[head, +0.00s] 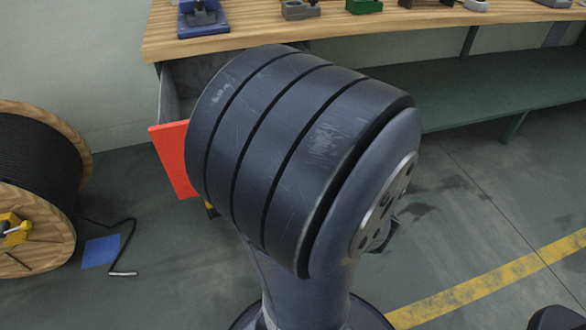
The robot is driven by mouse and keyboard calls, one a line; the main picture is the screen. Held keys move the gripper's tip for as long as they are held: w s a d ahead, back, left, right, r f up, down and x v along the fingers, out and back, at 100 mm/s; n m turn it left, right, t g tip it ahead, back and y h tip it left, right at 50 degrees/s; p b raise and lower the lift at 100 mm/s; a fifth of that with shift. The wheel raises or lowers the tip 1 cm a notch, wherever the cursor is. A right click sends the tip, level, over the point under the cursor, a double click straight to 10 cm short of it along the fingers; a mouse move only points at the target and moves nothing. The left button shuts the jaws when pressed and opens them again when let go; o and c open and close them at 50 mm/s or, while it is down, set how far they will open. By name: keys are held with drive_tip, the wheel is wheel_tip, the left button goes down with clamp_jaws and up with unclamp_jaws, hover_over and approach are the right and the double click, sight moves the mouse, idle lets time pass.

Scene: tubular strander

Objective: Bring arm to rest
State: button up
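My own arm fills the middle of the head view. Its large dark ribbed joint housing is tilted, with a round bolted flange facing right. A column-like link goes down from it to the bottom edge. My gripper does not show in this view, so its fingers and anything in them cannot be seen. The arm hides part of the workbench front and the floor behind it.
A wooden-topped workbench (240,32) runs along the back, bearing a blue device (203,18), a green block (364,5) and other small fixtures. A red-fronted open drawer (172,160) juts out left of my arm. A cable reel (40,185) stands left.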

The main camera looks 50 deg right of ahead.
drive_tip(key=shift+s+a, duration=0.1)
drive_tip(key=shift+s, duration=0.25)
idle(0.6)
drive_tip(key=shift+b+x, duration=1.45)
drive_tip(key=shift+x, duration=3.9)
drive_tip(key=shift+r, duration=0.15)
